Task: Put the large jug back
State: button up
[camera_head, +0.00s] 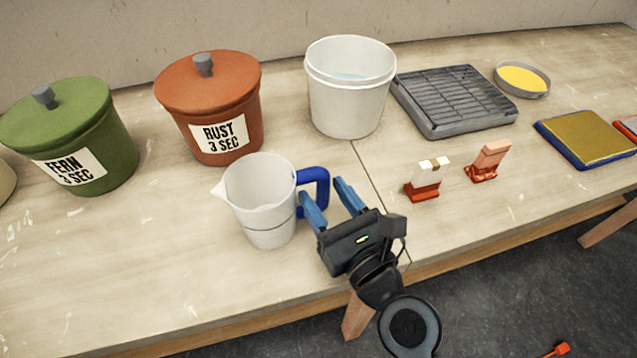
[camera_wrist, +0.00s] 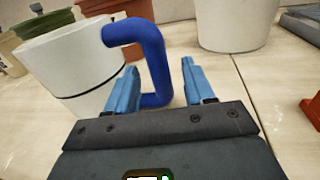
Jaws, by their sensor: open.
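The large jug (camera_head: 262,202) is white with a dark line around it and a blue handle (camera_head: 322,188) on its right side. It stands upright on the table in the head view, in front of the rust pot. My gripper (camera_head: 329,198) is open, with its blue fingers pointing at the handle. In the wrist view the jug (camera_wrist: 68,65) is at the left, and its handle (camera_wrist: 155,62) rises between and beyond the open fingers (camera_wrist: 160,88). I cannot tell whether either finger touches the handle.
A rust pot (camera_head: 218,110) and a green fern pot (camera_head: 80,140) stand behind and left. A white bucket (camera_head: 345,105) and a grey rack (camera_head: 455,100) are behind. Two small red-based holders (camera_head: 424,185) (camera_head: 490,160) stand to the right. The table's front left is clear.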

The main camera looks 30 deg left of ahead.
jog(key=b+v, duration=0.1)
jog(key=v, duration=0.7)
jog(key=shift+s+d+r, duration=0.1)
jog(key=shift+s+d, duration=0.05)
jog(key=shift+d, duration=0.15)
